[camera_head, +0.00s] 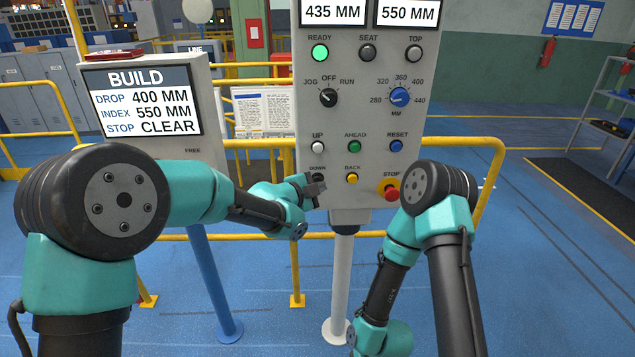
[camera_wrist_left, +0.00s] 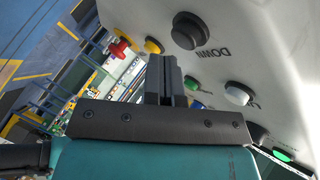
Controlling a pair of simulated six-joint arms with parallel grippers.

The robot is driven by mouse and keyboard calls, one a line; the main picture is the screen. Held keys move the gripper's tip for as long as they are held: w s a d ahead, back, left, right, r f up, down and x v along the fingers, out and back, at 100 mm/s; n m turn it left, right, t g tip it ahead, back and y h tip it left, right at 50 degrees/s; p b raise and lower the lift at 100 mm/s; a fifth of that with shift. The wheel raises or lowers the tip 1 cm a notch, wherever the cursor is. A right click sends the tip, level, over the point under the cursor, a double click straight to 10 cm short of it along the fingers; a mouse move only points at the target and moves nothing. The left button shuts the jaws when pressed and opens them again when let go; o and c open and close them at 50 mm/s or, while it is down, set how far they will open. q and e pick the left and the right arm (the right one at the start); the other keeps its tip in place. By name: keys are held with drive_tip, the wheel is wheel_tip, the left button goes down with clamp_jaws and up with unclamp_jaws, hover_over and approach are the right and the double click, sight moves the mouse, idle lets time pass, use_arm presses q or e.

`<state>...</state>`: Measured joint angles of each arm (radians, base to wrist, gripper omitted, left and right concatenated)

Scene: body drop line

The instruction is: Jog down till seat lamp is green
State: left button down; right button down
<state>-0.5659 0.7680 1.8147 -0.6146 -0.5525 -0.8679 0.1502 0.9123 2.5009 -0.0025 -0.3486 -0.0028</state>
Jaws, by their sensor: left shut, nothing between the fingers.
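The seat lamp (camera_head: 367,52) on the grey control panel (camera_head: 430,120) is dark. The ready lamp (camera_head: 320,52) glows green. The black DOWN button (camera_head: 318,177) is partly covered by my left gripper (camera_head: 319,188), which is shut and empty right in front of it. In the left wrist view the shut fingers (camera_wrist_left: 166,78) point toward the panel near the DOWN button (camera_wrist_left: 190,31); I cannot tell whether they touch it. The mode switch (camera_head: 328,97) points toward JOG. The displays above read 435 MM (camera_head: 319,13) and 550 MM (camera_head: 407,13). My right gripper is out of view.
The yellow BACK button (camera_head: 352,178) and red STOP button (camera_head: 391,192) sit right of DOWN; the white UP button (camera_head: 317,146) is above. A build sign (camera_head: 143,100) reads drop 400 MM, index 550 MM, stop clear. A yellow rail (camera_head: 470,143) runs behind the panel.

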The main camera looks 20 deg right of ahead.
use_arm(q)
drive_tip(key=shift+w+d, duration=0.2)
drive_tip(key=shift+w, duration=0.55)
idle(0.9)
drive_tip(key=shift+s, duration=0.1)
drive_tip(key=shift+s+a, duration=0.2)
drive_tip(key=shift+s, duration=0.65)
drive_tip(key=shift+s, duration=0.1)
drive_tip(key=s, duration=0.2)
drive_tip(key=s+a, duration=0.1)
drive_tip(key=s, duration=0.2)
drive_tip(key=shift+s+a, duration=0.2)
drive_tip(key=shift+s, duration=0.15)
idle(0.4)
